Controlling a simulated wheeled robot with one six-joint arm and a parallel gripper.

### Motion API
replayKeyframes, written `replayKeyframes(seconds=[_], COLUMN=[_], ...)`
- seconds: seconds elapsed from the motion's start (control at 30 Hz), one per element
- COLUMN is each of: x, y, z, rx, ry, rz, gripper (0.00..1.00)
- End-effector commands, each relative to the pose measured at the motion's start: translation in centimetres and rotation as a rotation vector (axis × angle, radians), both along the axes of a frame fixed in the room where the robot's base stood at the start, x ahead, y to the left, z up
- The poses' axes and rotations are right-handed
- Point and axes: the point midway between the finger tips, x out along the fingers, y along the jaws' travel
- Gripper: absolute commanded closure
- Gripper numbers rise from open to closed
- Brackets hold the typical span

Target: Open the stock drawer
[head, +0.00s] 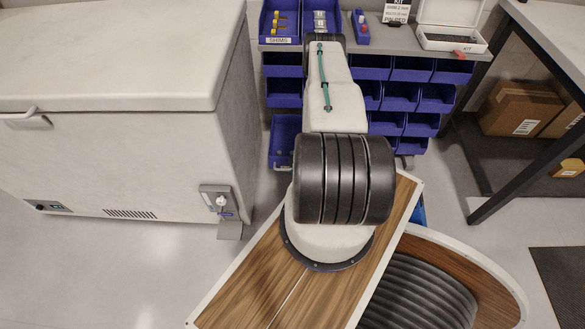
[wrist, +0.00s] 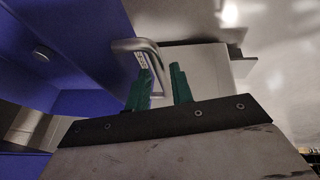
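In the wrist view a bent metal bar handle (wrist: 140,46) stands out beside a blue surface (wrist: 95,30). My gripper (wrist: 160,76) has green fingers standing apart, with the handle's near end between them. I see no clear grip on the bar, and contact with either finger is hard to tell. In the head view my arm hides the gripper and the middle of the blue storage rack. A blue drawer or bin (head: 284,135) shows low at the rack's left; the stock drawer itself is not clearly identifiable.
A large white chest freezer (head: 110,150) stands left, with a grey latch box (head: 217,200) on its side. Blue bins (head: 400,97) fill the rack under a worktop holding an open white case (head: 450,28). A dark-legged bench (head: 530,100) with cardboard boxes (head: 520,108) stands right.

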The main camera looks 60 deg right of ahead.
Motion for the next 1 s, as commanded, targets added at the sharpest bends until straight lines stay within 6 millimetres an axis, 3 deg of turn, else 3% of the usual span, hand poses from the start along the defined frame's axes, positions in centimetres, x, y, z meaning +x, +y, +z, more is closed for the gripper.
replayKeyframes(seconds=[0.37,0.8,1.0], x=[-0.1,-2.8,-3.2], y=[0.0,-0.5,-0.4], z=[0.3,6.3,7.1], rx=[0.000,-0.001,0.000], ry=[0.002,0.001,0.001], rz=[-0.001,-0.002,0.001], gripper=[0.66,0.66,0.66])
